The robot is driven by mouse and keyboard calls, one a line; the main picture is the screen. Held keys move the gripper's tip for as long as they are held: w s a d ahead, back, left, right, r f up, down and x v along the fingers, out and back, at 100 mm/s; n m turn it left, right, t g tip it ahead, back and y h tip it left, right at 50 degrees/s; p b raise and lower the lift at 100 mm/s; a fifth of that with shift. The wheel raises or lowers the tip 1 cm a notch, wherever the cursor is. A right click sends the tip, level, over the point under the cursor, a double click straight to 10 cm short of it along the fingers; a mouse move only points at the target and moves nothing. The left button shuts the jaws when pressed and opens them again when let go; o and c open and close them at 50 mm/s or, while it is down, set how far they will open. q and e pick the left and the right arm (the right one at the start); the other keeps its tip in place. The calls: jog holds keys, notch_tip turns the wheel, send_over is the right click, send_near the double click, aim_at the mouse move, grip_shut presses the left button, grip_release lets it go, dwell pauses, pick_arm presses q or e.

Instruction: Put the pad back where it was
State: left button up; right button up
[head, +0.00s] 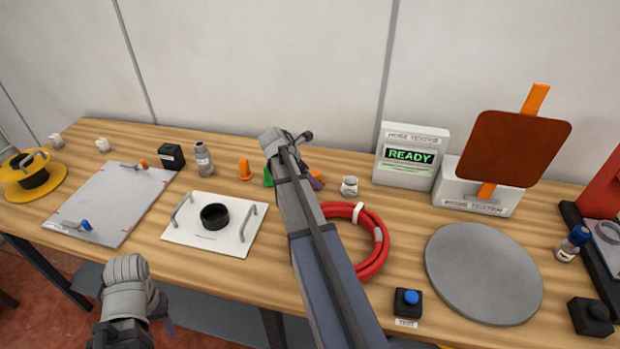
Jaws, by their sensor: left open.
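A flat brown square (515,149), which looks most like a pad, is upright and tilted against an orange bar (535,99) at the white labelled box (478,199). No label names it as the pad. A flat grey disc (484,273) lies on the table at the right, apart from the box. My left gripper (160,308) is at the lower left, in front of the table edge. It is open, mostly hidden by its own wrist, and far from both.
A READY display (408,155) stands behind a red hose coil (368,256). A white tray (183,231) with a black ring and a grey panel (105,207) lie left of centre. A blue button box (408,302) is at the front edge. Bare wood shows between the things.

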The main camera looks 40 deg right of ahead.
jog(key=shift+o, duration=0.9)
jog(key=shift+r, duration=0.2)
jog(key=p+v, duration=1)
jog(key=v, duration=0.2)
jog(key=s+a+f+m+y, duration=0.1)
jog(key=s+a+m, duration=0.3)
jog(key=a, duration=0.8)
jog(key=s+a+f+m+y, duration=0.1)
jog(key=s+a+m, duration=0.3)
jog(key=a, duration=0.9)
jog(key=s+a+f+m+y, duration=0.1)
jog(key=s+a+m+y, duration=0.2)
jog(key=s+a, duration=0.6)
jog(key=a+m, duration=0.2)
jog(key=a, duration=0.2)
